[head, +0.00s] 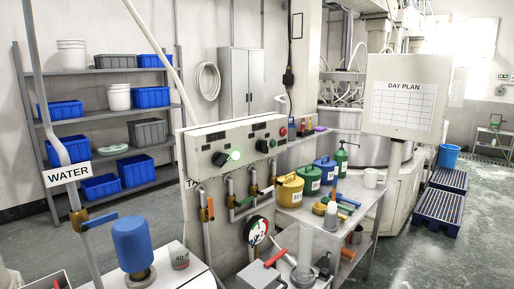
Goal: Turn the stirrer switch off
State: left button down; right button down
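A grey control panel box (235,145) is mounted on the column in the middle of the head view. On its front are a dark rotary knob (219,159) at the left, beside a lit green lamp (234,155), and a second dark knob (262,146) farther right. A red button (283,132) sits near the right end. The panel's small labels are too small to read, so I cannot tell which knob is the stirrer switch. Neither of my grippers shows in this view.
Below the panel are pipes with coloured valve levers and a round gauge (257,231). A blue cylinder (133,245) stands on the white surface at front left. A steel bench (352,215) holds yellow, green and blue cans. A DAY PLAN board (408,95) stands right. Floor at right is partly clear.

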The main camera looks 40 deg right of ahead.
aim_at(220, 159)
jog(key=z, duration=1.05)
